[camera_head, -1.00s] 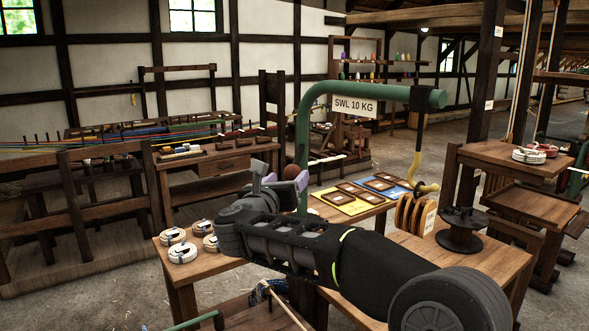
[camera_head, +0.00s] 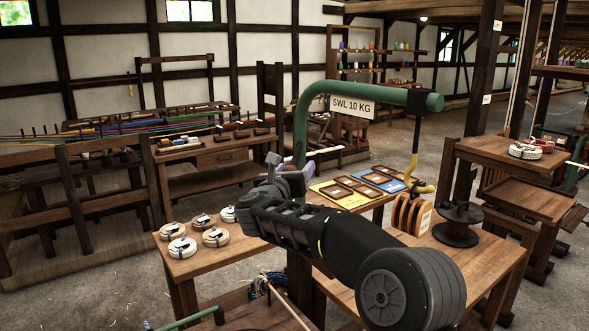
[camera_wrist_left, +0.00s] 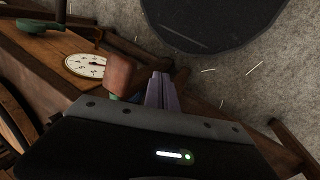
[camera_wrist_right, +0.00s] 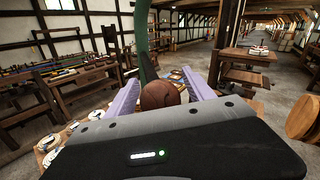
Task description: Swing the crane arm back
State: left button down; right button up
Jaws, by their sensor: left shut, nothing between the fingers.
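The crane is a green tube bent at the top, with its arm (camera_head: 388,95) reaching right, a "SWL 10 KG" sign (camera_head: 353,106) and a yellow hook (camera_head: 415,172) hanging from its end. My right gripper (camera_head: 287,170) is at the crane's post. In the right wrist view the gripper (camera_wrist_right: 160,77) is open, its purple fingers apart on either side of a brown ball knob (camera_wrist_right: 159,96); contact cannot be told. The green post (camera_wrist_right: 143,45) rises behind the knob. My left gripper (camera_wrist_left: 157,90) is shut and empty, next to a brown knob-like piece (camera_wrist_left: 119,74). It is outside the head view.
Rope coils (camera_head: 215,237) lie on the bench's left part. A round dial (camera_wrist_left: 85,66) shows in the left wrist view. Floor is open beyond.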

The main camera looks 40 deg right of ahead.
grip_shut()
dwell(0.5)
